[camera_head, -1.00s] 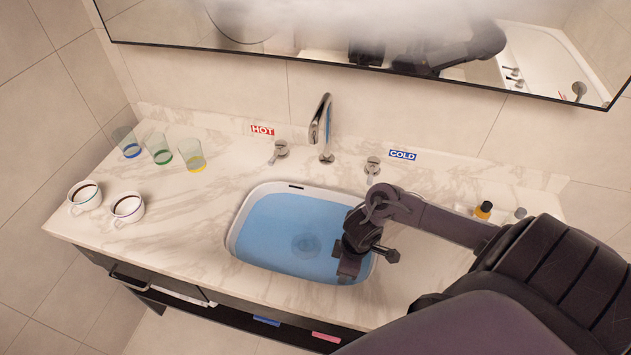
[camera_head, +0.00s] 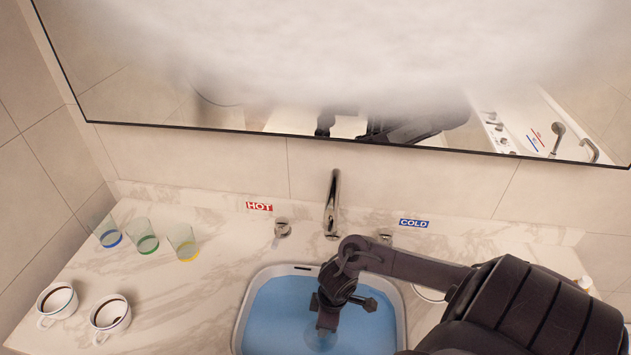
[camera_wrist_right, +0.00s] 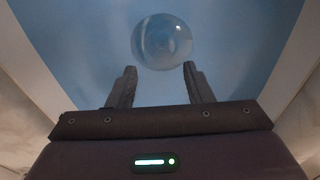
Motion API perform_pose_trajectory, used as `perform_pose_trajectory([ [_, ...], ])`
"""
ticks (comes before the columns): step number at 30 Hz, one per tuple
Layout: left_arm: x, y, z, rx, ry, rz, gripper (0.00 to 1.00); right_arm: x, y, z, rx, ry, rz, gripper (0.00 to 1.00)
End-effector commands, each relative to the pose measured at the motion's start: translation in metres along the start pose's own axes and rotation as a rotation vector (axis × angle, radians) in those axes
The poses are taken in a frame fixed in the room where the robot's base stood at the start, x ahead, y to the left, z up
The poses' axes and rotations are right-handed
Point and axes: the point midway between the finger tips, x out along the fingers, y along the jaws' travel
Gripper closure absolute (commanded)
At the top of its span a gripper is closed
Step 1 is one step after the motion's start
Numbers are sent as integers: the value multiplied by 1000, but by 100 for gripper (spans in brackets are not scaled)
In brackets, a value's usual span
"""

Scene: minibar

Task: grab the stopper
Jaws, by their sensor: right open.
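The sink (camera_head: 240,325) holds blue water. A round, pale, translucent shape, which looks like the stopper (camera_wrist_right: 162,42), shows in the right wrist view just beyond the fingertips. In the head view the stopper (camera_head: 321,342) is a faint round patch under the water, partly hidden by my right gripper (camera_head: 327,324). My right gripper also shows in the right wrist view (camera_wrist_right: 158,68), open, with nothing between its fingers and the stopper ahead of the gap. I cannot tell how deep the fingertips are. My left gripper is not in view.
The faucet (camera_head: 332,205) stands behind the sink, with the hot knob (camera_head: 282,228) and cold knob (camera_head: 385,235) beside it. Several glasses and cups, including a yellow-based glass (camera_head: 183,242) and a coffee cup (camera_head: 110,315), stand on the left counter. The mirror (camera_head: 300,70) hangs above.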

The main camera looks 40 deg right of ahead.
Motion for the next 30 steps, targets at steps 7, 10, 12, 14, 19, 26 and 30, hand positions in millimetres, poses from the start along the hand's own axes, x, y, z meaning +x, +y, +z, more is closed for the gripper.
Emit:
perform_pose_trajectory([
  [7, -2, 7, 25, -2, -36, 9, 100, 32, -1, -2, 3, -1, -1, 54],
  [10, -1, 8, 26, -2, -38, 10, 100, 48, -1, -2, 1, -1, -1, 54],
  [12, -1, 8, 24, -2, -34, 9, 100, 56, -1, -2, 0, 0, 0, 54],
  [14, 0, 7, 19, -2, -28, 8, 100, 60, -1, -2, 0, 0, 1, 54],
  [19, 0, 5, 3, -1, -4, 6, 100, 62, -1, -2, -3, -1, 1, 54],
  [26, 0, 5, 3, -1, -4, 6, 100, 62, -1, -2, -2, -1, 2, 73],
  [30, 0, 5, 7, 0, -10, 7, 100, 61, -1, -2, -2, -1, 2, 92],
])
